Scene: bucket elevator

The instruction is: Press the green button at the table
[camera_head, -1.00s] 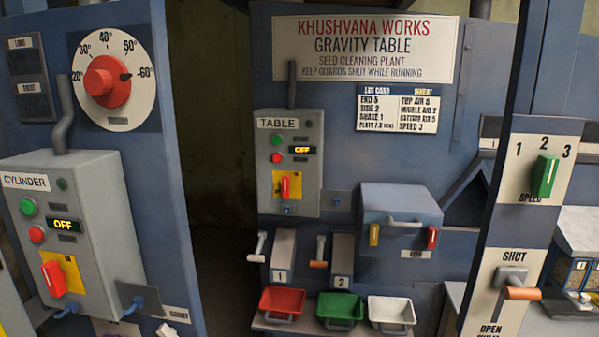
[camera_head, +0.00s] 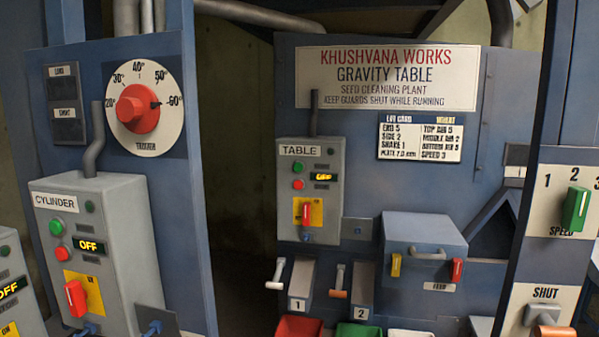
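The TABLE control box (camera_head: 310,190) is grey and fixed to the blue gravity table panel. Its green button (camera_head: 299,167) sits upper left on the box, above a red button (camera_head: 298,184). A small yellow-lit display (camera_head: 323,177) is to their right; its text is too small to read surely. A red switch handle (camera_head: 306,213) stands on a yellow plate (camera_head: 317,212) below. Neither of my grippers is in view.
The CYLINDER box (camera_head: 98,250), reading OFF, has its own green button (camera_head: 57,228) at the left. A dark gap (camera_head: 237,170) separates the panels. A feed box (camera_head: 425,235), levers and coloured trays (camera_head: 299,328) lie below right. A speed panel (camera_head: 560,200) stands far right.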

